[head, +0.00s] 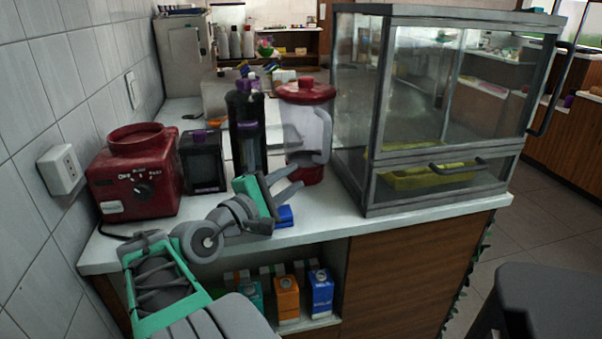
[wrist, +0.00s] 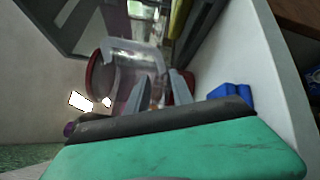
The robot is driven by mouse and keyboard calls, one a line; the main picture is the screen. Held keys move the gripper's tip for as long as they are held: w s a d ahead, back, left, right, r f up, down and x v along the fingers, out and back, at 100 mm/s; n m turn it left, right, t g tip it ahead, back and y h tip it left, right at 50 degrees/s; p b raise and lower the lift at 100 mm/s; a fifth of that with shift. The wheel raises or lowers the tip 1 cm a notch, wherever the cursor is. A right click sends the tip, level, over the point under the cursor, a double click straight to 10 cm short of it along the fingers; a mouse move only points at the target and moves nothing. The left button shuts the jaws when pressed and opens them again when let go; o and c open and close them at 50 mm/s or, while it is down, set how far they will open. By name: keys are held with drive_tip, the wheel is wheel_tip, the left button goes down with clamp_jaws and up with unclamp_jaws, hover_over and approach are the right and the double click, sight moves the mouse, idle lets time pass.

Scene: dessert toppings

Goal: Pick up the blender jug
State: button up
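The blender jug (head: 311,130) stands upright on the white counter, clear-walled with a red lid, a red bottom and a handle on its right. In the wrist view the jug (wrist: 132,62) appears tilted, just beyond the fingertips. My gripper (head: 299,174) is in front of the jug's lower part, its fingers apart and pointing towards it. The fingers (wrist: 161,84) also show apart in the wrist view, with nothing clearly gripped between them. Whether a fingertip touches the jug cannot be told. The red blender base (head: 133,182) stands apart at the left, by the wall.
A glass display case (head: 435,110) stands close on the jug's right. A dark bottle (head: 246,128) and a black box-shaped item (head: 203,162) stand to its left. A small blue object (head: 285,216) lies near my gripper. Cartons (head: 287,296) stand on the shelf below.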

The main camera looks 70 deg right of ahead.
sight(317, 160)
drive_tip(key=b+x, duration=0.1)
drive_tip(key=x, duration=0.8)
drive_tip(key=shift+d, duration=0.1)
drive_tip(key=shift+c, duration=0.3)
clamp_jaws()
idle(0.6)
drive_tip(key=shift+r, duration=0.15)
